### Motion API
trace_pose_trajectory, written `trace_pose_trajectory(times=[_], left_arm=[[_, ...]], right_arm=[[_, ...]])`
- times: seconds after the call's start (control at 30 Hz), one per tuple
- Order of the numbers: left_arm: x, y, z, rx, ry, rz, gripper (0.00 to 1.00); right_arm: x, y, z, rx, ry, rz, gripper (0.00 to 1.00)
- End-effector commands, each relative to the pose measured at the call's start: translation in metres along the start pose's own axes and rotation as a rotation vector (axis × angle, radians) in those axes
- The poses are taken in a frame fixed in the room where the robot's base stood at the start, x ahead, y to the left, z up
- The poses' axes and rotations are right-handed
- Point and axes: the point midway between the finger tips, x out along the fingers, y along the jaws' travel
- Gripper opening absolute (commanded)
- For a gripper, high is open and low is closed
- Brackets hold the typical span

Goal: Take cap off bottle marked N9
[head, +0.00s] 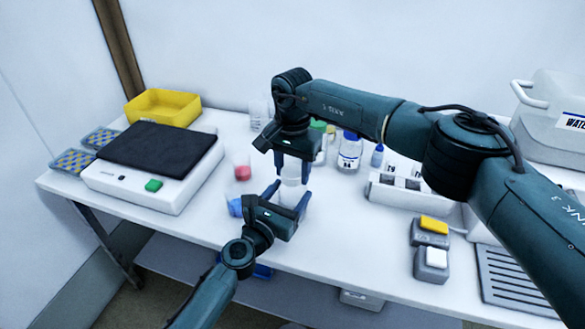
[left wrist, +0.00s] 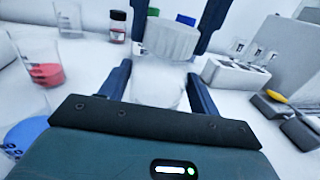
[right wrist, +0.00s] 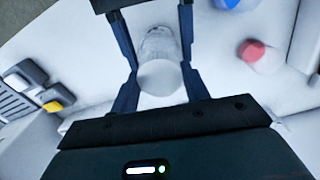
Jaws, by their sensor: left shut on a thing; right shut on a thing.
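A pale, translucent bottle (head: 289,194) with a white cap (head: 291,171) stands between my two grippers over the table's middle. My left gripper (head: 288,196) comes from the front and is shut on the bottle's body, which shows in the left wrist view (left wrist: 157,84). My right gripper (head: 292,174) points down from above and is shut on the cap, which also shows in the left wrist view (left wrist: 173,40) and the right wrist view (right wrist: 160,78). No marking is readable on this bottle. I cannot tell whether the cap is still seated.
Beakers with pink (head: 243,171) and blue (head: 235,206) contents stand left of the bottle. A balance (head: 135,185) and a yellow bin (head: 163,107) are farther left. A blue-capped bottle (head: 349,155) and a white rack (head: 405,194) stand right.

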Motion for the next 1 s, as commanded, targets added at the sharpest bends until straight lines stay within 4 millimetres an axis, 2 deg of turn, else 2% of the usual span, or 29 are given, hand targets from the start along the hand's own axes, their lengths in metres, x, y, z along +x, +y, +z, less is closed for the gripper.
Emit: trace_pose_trajectory(times=[0.13, 0.77, 1.0], left_arm=[[-0.0001, 0.0002, -0.0005, -0.001, 0.001, 0.000, 0.00], [-0.0001, 0.0002, -0.0005, 0.000, 0.001, 0.001, 0.00], [-0.0001, 0.0003, -0.0005, 0.000, 0.001, 0.001, 0.00]], right_arm=[[-0.0003, -0.0001, 0.0002, -0.161, 0.000, 0.000, 0.19], [-0.0006, -0.0001, 0.0001, -0.160, 0.000, 0.000, 0.19], [-0.0067, 0.0000, 0.0000, -0.159, 0.000, 0.000, 0.19]])
